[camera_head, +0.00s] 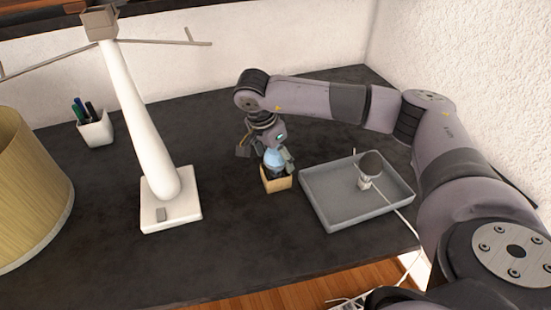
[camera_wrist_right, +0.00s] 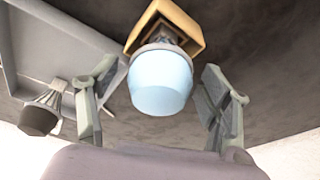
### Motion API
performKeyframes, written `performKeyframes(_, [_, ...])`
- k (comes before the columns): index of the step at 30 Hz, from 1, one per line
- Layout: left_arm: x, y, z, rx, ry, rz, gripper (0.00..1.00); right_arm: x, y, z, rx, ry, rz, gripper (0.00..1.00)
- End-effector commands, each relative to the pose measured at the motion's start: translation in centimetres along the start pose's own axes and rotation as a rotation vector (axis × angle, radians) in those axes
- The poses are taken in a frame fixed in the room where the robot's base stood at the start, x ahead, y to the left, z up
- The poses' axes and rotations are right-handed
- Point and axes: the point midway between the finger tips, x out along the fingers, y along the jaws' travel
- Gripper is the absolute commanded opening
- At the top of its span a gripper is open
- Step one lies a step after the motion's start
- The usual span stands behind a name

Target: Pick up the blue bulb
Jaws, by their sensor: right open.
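The blue bulb (camera_head: 272,158) stands upright in a small tan box (camera_head: 277,183) on the dark desk. My right gripper (camera_head: 268,160) is open, pointing down over it, and partly covers it in the head view. In the right wrist view the pale blue bulb (camera_wrist_right: 161,82) lies between the two open fingers of the gripper (camera_wrist_right: 160,100), apart from both as far as I can see. The tan box (camera_wrist_right: 190,22) shows behind its base. My left gripper does not show.
A grey tray (camera_head: 325,215) right of the box holds a dark bulb (camera_head: 370,165) with a pale base. A white lamp stand (camera_head: 150,150), a pen cup (camera_head: 95,130) and a beige lampshade (camera_head: 28,195) stand to the left. A white cable crosses the tray's right side. The desk between stand and box is clear.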

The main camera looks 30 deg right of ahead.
Motion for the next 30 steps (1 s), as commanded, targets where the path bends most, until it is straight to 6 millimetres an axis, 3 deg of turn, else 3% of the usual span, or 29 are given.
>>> performKeyframes(3, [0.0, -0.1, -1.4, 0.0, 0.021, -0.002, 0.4, 0.2, 0.0, 0.0, 0.0, 0.0, 0.0, 0.72])
performKeyframes(7, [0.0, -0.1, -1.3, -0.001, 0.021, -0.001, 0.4, 0.1, 0.0, 0.0, 0.0, 0.0, 0.0, 0.72])
performKeyframes(16, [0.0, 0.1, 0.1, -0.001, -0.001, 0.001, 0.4, 0.1, 0.0, 0.0, 0.001, -0.001, 0.0, 0.52])
performKeyframes(30, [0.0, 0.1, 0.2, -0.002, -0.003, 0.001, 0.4, 0.1, 0.0, 0.0, 0.001, -0.001, -0.001, 0.22])
